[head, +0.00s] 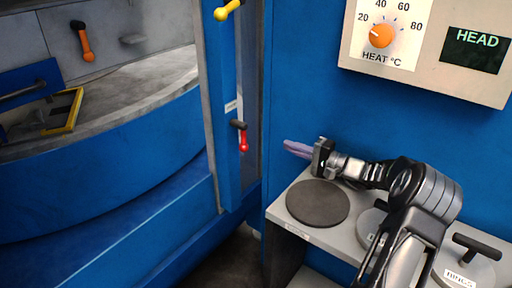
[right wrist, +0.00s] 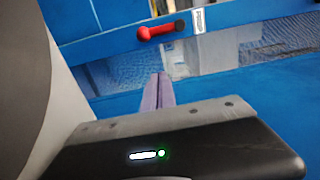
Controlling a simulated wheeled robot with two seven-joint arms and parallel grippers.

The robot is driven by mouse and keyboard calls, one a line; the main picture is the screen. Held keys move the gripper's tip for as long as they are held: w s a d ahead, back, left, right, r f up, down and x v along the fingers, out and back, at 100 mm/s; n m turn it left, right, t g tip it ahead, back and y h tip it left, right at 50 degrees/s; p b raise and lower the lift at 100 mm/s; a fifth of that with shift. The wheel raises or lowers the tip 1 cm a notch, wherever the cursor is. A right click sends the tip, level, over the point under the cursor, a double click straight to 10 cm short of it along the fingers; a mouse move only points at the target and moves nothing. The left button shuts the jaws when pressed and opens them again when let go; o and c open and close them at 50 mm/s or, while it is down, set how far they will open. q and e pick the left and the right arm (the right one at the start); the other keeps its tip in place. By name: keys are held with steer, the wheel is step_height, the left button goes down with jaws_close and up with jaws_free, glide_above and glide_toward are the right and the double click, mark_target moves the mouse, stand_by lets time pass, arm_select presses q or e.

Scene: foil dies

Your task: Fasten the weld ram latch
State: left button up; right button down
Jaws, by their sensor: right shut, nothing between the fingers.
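A red latch handle (head: 243,140) hangs down from a dark pivot on the blue upright post. A small white label beside it is too small to read. In the right wrist view the red handle (right wrist: 158,31) lies ahead of my fingertips, apart from them. A yellow handle (head: 228,9) sits higher on the same post, and an orange handle (head: 84,42) hangs on the grey panel at left. I cannot tell which is the weld ram latch. My right gripper (head: 297,149) is shut and empty, right of the red handle; its purple fingers also show in the wrist view (right wrist: 158,92).
A control box (head: 420,70) with an orange heat dial (head: 381,36) is above. A yellow-edged frame (head: 75,110) lies on the round table.

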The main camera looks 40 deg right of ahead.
steer(key=shift+w, duration=0.1)
stand_by(0.3)
steer(key=w+a+p, duration=0.4)
steer(key=w+a, duration=0.3)
steer(key=w, duration=0.1)
steer(key=shift+w+a, duration=0.15)
steer(key=shift+w, duration=0.25)
